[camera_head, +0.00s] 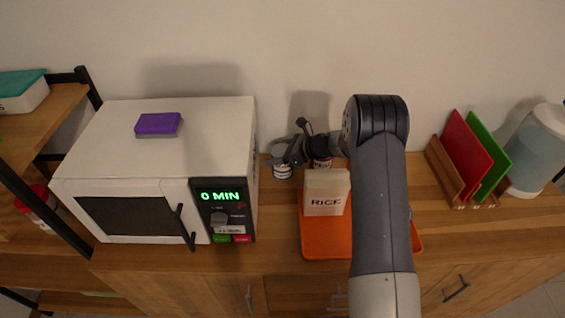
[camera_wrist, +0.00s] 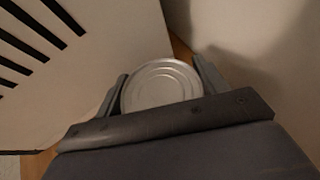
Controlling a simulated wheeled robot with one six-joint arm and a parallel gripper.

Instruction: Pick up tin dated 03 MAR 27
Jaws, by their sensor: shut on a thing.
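A tin with a round silver lid (camera_wrist: 163,86) sits between the two fingers of my gripper (camera_wrist: 160,76) in the wrist view. My gripper is shut on it, one finger on each side. In the head view my gripper (camera_head: 283,154) is beside the microwave's right side, over a tin with a pale label (camera_head: 282,172). A second tin, dark reddish with a pale band (camera_head: 321,164), stands to its right, partly behind the rice box. No date is legible on either tin.
A white microwave (camera_head: 155,150) stands close on the left, with a purple sponge (camera_head: 158,124) on top. A rice box (camera_head: 326,192) stands on an orange tray (camera_head: 325,240) in front. Cutting boards in a rack (camera_head: 445,172) and a pitcher (camera_head: 535,150) are at right. The wall is behind.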

